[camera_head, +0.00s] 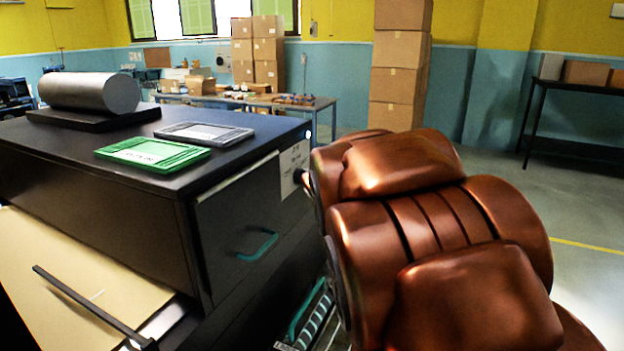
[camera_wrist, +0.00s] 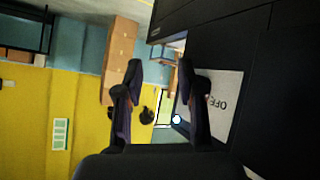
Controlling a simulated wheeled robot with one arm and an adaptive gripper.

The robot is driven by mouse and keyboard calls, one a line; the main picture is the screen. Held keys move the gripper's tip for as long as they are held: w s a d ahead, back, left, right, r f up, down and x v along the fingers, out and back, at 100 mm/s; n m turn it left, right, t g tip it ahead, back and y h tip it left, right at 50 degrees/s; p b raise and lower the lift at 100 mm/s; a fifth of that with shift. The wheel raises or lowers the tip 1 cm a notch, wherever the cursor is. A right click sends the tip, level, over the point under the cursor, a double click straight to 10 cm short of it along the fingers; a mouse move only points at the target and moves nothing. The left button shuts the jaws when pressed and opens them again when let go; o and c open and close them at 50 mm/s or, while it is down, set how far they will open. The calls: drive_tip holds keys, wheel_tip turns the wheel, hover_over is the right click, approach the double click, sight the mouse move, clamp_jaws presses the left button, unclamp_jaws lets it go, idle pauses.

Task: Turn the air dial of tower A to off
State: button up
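A white label plate (camera_head: 292,166) is on the side face of the dark cabinet (camera_head: 90,215), near its right corner. In the head view my copper-coloured arm hides most of the gripper, and a small dark shape beside the plate is too small to identify. No "tower A" marking is readable.
On the cabinet top lie a grey roll (camera_head: 92,91) on a black base, a green tray (camera_head: 152,154) and a grey tray (camera_head: 204,133). A teal handle (camera_head: 258,246) sticks out of the front.

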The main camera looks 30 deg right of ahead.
drive_tip(key=w+d+r+n+t+y+b, duration=0.15)
drive_tip(key=w+d+r+n+t, duration=0.25)
drive_tip(key=w+d+r+t, duration=0.8)
drive_tip(key=s+a+f+n+g+y+b, duration=0.1)
drive_tip(key=a+f+n+g+y, duration=0.25)
drive_tip(key=f+y, duration=0.35)
drive_tip(key=s+a+f+n+g+y+b, duration=0.15)
drive_tip(key=f+n+y, duration=0.25)
drive_tip(key=y, duration=0.4)
drive_tip(key=p+x, duration=0.1)
drive_tip(key=x, duration=0.6)
drive_tip(key=shift+w, duration=0.2)
drive_tip(key=shift+m, duration=0.25)
